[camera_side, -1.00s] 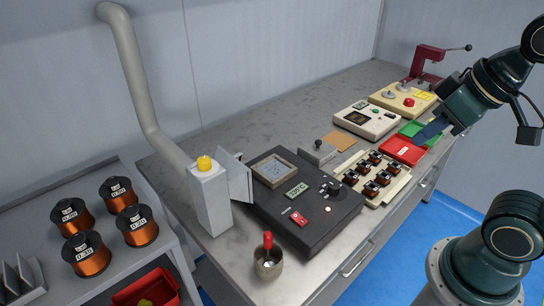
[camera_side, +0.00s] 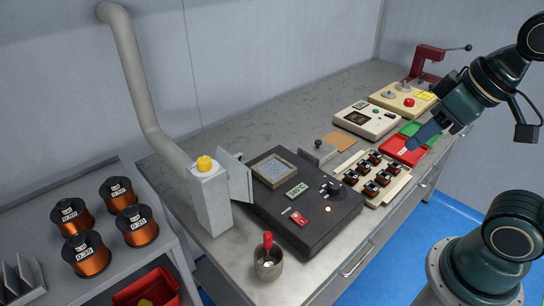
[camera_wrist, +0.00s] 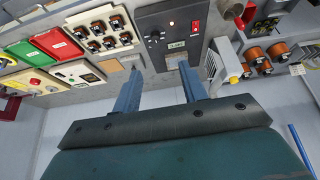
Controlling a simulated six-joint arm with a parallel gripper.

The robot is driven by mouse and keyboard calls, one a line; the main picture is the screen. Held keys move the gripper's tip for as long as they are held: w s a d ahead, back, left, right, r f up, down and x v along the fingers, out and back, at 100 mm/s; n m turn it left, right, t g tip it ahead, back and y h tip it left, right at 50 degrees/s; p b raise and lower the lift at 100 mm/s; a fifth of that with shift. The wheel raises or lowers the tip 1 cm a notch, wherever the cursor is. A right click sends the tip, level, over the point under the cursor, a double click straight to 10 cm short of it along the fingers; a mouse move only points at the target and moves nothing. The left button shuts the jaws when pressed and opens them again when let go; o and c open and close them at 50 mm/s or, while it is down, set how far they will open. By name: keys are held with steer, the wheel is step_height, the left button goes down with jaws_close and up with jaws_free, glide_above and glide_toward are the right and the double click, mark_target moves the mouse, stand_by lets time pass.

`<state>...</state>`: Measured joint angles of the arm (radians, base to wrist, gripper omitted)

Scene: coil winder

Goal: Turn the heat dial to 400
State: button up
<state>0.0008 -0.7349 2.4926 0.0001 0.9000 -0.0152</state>
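The heat dial (camera_side: 331,188) is a dark knob on the top of the black heater unit (camera_side: 318,229). It also shows in the wrist view (camera_wrist: 154,37). Beside it is a small display (camera_side: 296,190) that seems to read about 240°C; the digits are small. My gripper (camera_side: 427,135) is up at the right, over the red and green trays, well away from the dial. In the wrist view its two fingers (camera_wrist: 159,70) are apart with nothing between them.
A cream coil rack (camera_side: 399,184) stands just right of the heater unit. A grey post (camera_side: 210,209) with a yellow top and a metal cup (camera_side: 268,270) with a red handle stand left of it. Copper wire spools (camera_side: 87,257) sit on the left shelf.

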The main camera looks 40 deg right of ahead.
steer(key=shift+o, duration=0.3)
steer(key=shift+w+n, duration=0.3)
steer(key=shift+w, duration=0.3)
steer(key=n+g, duration=0.6)
steer(key=n, duration=0.2)
glide_above(334, 185)
step_height(334, 185, down, 10)
step_height(334, 185, down, 14)
steer(key=shift+r, duration=0.15)
steer(key=shift+c, duration=0.2)
steer(key=c, duration=0.9)
